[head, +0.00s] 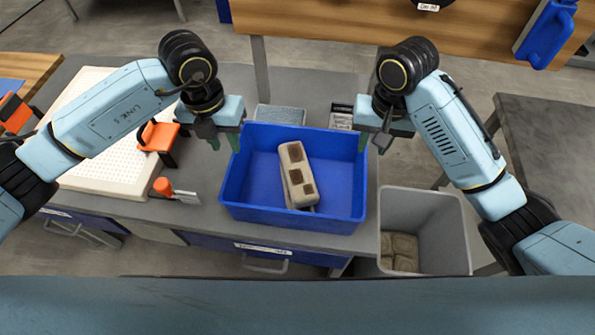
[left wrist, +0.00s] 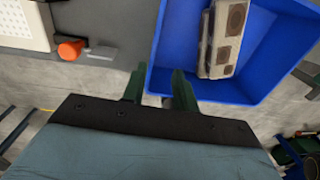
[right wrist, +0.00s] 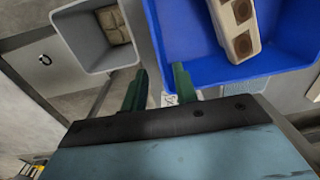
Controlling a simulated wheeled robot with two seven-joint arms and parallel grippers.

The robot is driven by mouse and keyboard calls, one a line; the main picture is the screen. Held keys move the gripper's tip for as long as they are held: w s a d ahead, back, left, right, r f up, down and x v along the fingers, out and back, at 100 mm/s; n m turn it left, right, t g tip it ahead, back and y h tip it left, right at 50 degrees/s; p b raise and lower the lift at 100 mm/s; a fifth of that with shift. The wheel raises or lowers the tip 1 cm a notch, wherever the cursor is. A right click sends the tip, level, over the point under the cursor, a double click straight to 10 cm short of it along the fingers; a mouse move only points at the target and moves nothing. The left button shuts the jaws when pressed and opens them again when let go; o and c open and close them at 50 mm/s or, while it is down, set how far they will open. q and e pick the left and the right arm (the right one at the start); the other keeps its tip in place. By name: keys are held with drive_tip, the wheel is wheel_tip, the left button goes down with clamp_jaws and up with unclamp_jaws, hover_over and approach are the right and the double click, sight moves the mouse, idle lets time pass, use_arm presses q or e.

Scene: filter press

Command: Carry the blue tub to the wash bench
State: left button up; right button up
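The blue tub (head: 260,213) stands on the grey worktop near its front edge. A pale block with dark square recesses (head: 297,172) lies inside it, over another light piece. My left gripper (head: 221,138) is open at the tub's left rim; in the left wrist view its fingers (left wrist: 157,88) are spread with the tub wall (left wrist: 151,72) between and beyond them. My right gripper (head: 373,142) is open at the right rim; its fingers (right wrist: 160,85) also show apart in the right wrist view. I cannot tell whether either touches the rim. I cannot tell which surface is the wash bench.
A grey bin (head: 455,245) with brown lumps stands right of the worktop. A white perforated board (head: 95,95), an orange-handled tool (head: 160,135) and a scraper (head: 175,193) lie left. A wooden bench (head: 330,22) is beyond; a dark grey bench (head: 555,140) is at right.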

sight(235, 175)
use_arm(q)
drive_tip(key=shift+a, duration=0.35)
use_arm(e)
drive_tip(key=shift+r, duration=0.1)
